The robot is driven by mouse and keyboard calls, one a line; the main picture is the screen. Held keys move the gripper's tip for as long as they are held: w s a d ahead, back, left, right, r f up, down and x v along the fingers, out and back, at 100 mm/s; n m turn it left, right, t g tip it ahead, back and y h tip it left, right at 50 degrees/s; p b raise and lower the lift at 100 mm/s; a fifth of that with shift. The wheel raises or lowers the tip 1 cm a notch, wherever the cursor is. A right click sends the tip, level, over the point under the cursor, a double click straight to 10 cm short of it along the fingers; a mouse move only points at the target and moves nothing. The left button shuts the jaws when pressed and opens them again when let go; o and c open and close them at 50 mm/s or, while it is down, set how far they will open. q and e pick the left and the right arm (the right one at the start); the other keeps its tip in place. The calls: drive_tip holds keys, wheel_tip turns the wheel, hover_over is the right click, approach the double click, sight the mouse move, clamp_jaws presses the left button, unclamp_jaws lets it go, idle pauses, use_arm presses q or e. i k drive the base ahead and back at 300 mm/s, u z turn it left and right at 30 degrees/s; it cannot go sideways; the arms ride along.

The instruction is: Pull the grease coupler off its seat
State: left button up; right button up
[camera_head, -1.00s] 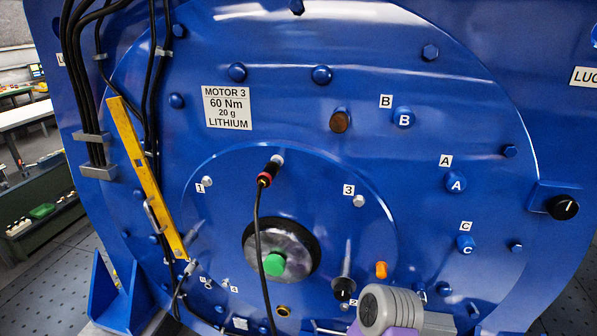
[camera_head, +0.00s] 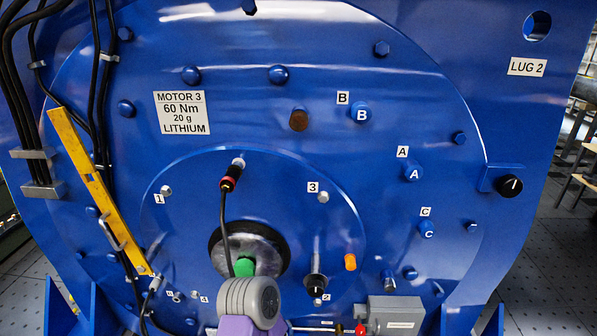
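A black coupler with a red ring (camera_head: 229,178) sits on a silver fitting at the upper part of the round blue cover. I take it for the grease coupler; it carries no label. It hangs tilted, and a black hose runs from its lower end down past the green-capped hub (camera_head: 243,267). No gripper shows on or near it. A grey ribbed rounded part with purple below it, apparently one of my arm links, rises at the bottom centre and hides the hose's lower end. Neither gripper's fingers are in view.
The blue motor face (camera_head: 400,250) fills the view. A black knob (camera_head: 315,284) and an orange plug (camera_head: 350,262) stick out right of the hub. A yellow bar (camera_head: 98,190) and black cables lie left. A grey box (camera_head: 395,314) is at the bottom right.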

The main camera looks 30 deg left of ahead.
sight(229, 183)
drive_tip(key=z, duration=0.05)
drive_tip(key=k, duration=0.9)
drive_tip(key=u, duration=1.45)
drive_tip(key=i, duration=0.45)
drive_tip(key=z, duration=0.05)
